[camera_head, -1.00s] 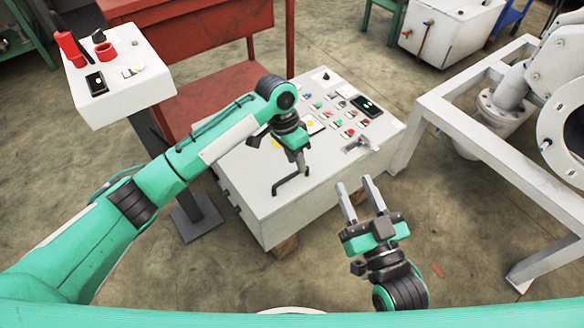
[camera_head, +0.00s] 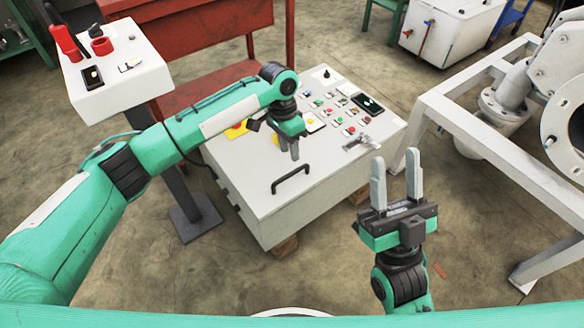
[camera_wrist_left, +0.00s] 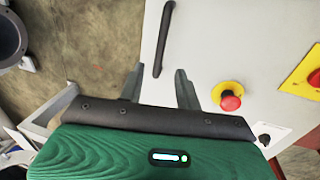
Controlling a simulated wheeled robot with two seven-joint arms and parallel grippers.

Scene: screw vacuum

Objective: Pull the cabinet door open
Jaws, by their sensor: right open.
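The white cabinet (camera_head: 310,208) stands low on the floor, its sloped top carrying buttons and a black bar handle (camera_head: 290,179). I see no gap around a door; it looks closed. My left gripper (camera_head: 294,155) hangs above the panel, just beyond the handle's upper right end. In the left wrist view its two fingers (camera_wrist_left: 158,85) are apart with nothing between them, and the handle (camera_wrist_left: 163,38) lies ahead of them. My right gripper (camera_head: 397,168) is open and empty, right of the cabinet's front corner, its fingers pointing up the picture.
A yellow-based red button (camera_wrist_left: 230,100) sits beside my left gripper in the wrist view. A white pedestal box (camera_head: 125,75) with red items stands left, a red bench (camera_head: 205,40) behind. A white frame (camera_head: 490,150) stands right.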

